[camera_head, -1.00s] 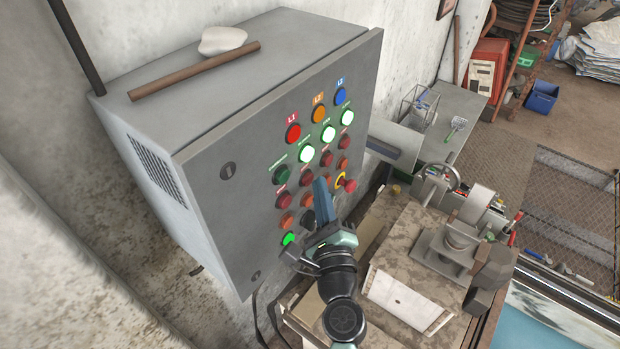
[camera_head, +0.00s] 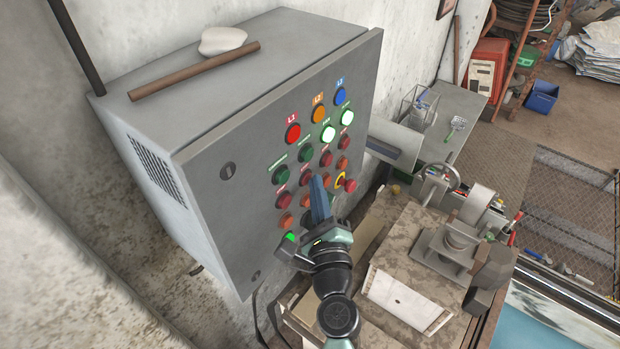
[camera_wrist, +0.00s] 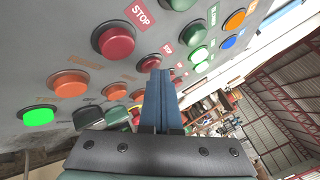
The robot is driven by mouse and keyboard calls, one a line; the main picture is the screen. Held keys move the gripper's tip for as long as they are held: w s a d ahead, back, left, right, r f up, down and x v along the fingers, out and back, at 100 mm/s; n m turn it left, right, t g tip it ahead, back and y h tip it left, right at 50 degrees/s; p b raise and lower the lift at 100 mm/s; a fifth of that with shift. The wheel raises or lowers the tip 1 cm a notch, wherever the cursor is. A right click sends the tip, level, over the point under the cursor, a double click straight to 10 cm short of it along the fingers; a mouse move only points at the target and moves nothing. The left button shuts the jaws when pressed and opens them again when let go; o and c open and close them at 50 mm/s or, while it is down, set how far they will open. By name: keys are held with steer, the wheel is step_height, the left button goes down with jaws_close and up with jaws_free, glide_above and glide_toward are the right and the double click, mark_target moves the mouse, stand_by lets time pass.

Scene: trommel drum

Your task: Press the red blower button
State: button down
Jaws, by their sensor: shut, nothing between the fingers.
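The grey control panel (camera_head: 240,170) carries rows of lamps and buttons. Several red buttons sit below the green ones, including one at the left (camera_head: 281,200) and one just left of my fingertips (camera_head: 305,179). I cannot read a blower label. My gripper (camera_head: 316,180) is shut and empty, its blue fingers pointing at the panel's lower middle. In the wrist view, the fingertips (camera_wrist: 160,73) overlap a red button (camera_wrist: 150,63); contact cannot be told. A larger red button (camera_wrist: 113,40) marked STOP is at their upper left. My fingers and wrist hide some lower buttons.
A red mushroom button with a yellow ring (camera_head: 347,185) is right of my fingers. A lit green button (camera_head: 289,237) is close to my wrist. A workbench with a machine (camera_head: 445,245) stands at right. A rod (camera_head: 195,71) lies on the cabinet top.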

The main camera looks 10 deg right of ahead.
steer(key=shift+s+d, duration=0.6)
steer(key=shift+s+d+b, duration=0.55)
steer(key=shift+s+d, duration=1.2)
steer(key=shift+s, duration=0.05)
